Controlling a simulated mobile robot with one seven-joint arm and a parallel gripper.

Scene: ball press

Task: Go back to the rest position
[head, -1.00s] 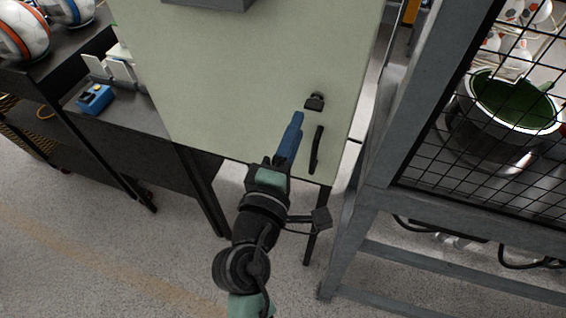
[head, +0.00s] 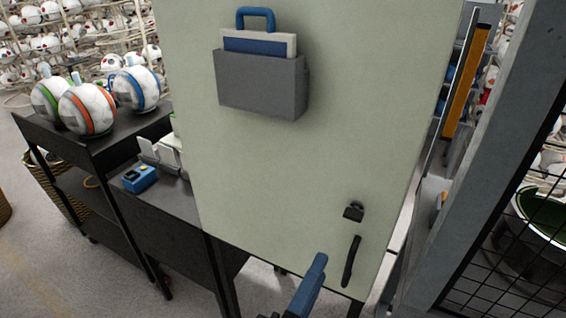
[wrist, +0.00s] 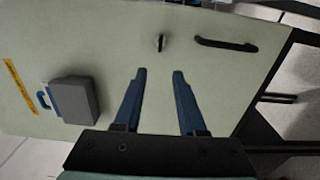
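My gripper (wrist: 158,100) shows in the wrist view with its two blue fingers apart and nothing between them. In the head view only a blue finger and a bit of the gripper (head: 308,288) show at the bottom edge; the rest of the arm is out of the picture. The fingers point toward a pale green cabinet door (head: 270,170) and appear apart from its handle. The door carries a dark handle (head: 351,261) and a small black lock (head: 353,211). Both also show near the top of the wrist view, the handle (wrist: 226,44) to the right.
A grey holder (head: 262,85) with a blue-handled item (head: 256,44) is fixed on the door. At left, a black shelf (head: 105,150) bears several striped balls (head: 88,108) and a blue device (head: 140,178). A grey mesh-sided frame (head: 480,190) stands close at right.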

